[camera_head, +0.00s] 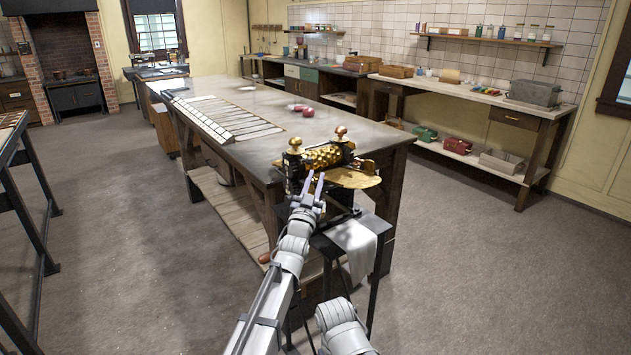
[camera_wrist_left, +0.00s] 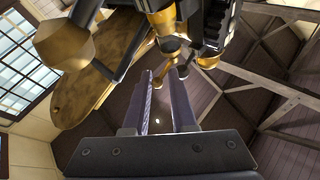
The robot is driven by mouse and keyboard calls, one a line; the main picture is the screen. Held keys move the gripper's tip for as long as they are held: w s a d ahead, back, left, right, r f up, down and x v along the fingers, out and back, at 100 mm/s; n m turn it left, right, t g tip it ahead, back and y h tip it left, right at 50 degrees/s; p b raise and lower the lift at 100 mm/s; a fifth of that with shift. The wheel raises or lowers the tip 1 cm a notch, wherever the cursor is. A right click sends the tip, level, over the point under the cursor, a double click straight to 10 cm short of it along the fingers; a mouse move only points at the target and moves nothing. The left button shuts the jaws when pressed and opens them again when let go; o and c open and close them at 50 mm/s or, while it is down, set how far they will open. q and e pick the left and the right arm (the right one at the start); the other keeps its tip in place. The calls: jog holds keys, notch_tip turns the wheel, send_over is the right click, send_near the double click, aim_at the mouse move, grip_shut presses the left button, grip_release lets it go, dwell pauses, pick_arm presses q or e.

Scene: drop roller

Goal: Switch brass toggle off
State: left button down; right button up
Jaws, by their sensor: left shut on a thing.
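The drop roller machine, with a brass patterned roller (camera_head: 325,156) and brass knobs on top, stands on a small dark stand at the near end of the long table. My left gripper (camera_head: 313,182) is at the machine's near side, its two pale purple fingers pointing up at it. In the left wrist view the fingers (camera_wrist_left: 165,78) are close around a small brass toggle (camera_wrist_left: 162,73) below the black and brass frame. They are shut on it, though the contact is partly hidden. In the head view the toggle is too small to make out. My right gripper is out of view.
A round brass plate (camera_head: 352,178) juts out on the machine's right. A white cloth (camera_head: 357,243) hangs from the stand. The long table (camera_head: 265,110) lies behind, with pale strips along its left edge. The floor on both sides is open.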

pick_arm(q)
jog(key=h, duration=0.1)
jog(key=m+g+h, duration=0.1)
jog(key=m+h, duration=0.1)
jog(key=h, duration=0.1)
jog(key=shift+a, duration=0.25)
jog(key=shift+s+g, duration=0.1)
jog(key=shift+g, duration=0.2)
jog(key=c, duration=0.9)
grip_release()
jog(key=shift+f, duration=0.1)
jog(key=shift+o, duration=0.2)
